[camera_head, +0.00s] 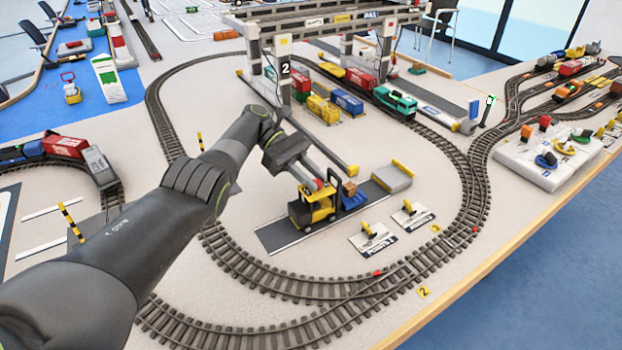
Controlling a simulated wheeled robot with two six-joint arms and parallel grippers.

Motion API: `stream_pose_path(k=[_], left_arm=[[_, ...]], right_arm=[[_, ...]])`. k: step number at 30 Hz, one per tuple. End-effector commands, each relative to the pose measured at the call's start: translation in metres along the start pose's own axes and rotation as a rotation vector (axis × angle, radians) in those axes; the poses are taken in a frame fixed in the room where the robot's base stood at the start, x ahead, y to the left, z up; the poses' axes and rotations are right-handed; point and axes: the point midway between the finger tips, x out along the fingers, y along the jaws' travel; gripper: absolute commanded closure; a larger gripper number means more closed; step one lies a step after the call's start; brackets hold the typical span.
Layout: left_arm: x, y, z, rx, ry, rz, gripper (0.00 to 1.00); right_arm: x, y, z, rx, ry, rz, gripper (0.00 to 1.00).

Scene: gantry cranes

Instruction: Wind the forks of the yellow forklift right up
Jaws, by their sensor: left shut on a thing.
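The yellow forklift (312,208) stands on a dark grey strip inside the track loop, its front to the right. A blue piece (353,200) with a small brown box (349,188) on top sits at its front, low by the mast. The forks themselves are too small to make out. My left gripper (322,184) reaches in from the upper left and is shut on a small red part at the top of the forklift, which looks like a knob. The fingertips partly hide it. My right gripper is not in view.
A grey ramp block (392,176) ends the strip. Two lever plates, one of them (372,238) marked POINTS 2, lie in front. A gantry crane (283,65) with containers stands behind. Track (330,290) curves around; the pale table between is mostly free.

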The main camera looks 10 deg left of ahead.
Motion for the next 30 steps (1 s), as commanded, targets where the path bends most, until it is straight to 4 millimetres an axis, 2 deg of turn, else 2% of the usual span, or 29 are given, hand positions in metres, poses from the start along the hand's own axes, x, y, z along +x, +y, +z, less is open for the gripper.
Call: stream_pose_path(k=[15, 16, 20, 21, 30], left_arm=[[0.0023, -0.0008, -0.0025, -0.003, -0.002, -0.009, 1.0], [0.0023, -0.0008, -0.0025, -0.003, -0.002, -0.009, 0.76], [0.0018, -0.0005, -0.0018, -0.002, -0.002, -0.008, 0.59], [0.0016, -0.0004, -0.0016, -0.001, -0.002, -0.008, 0.56], [0.0004, -0.0002, 0.0004, 0.0, -0.001, -0.006, 0.56]], right_arm=[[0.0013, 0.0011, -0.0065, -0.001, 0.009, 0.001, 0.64], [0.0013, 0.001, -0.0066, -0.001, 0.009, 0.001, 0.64], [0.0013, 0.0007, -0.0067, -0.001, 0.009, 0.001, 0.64], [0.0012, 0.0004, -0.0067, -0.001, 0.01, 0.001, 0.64], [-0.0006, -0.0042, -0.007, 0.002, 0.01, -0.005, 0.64]])
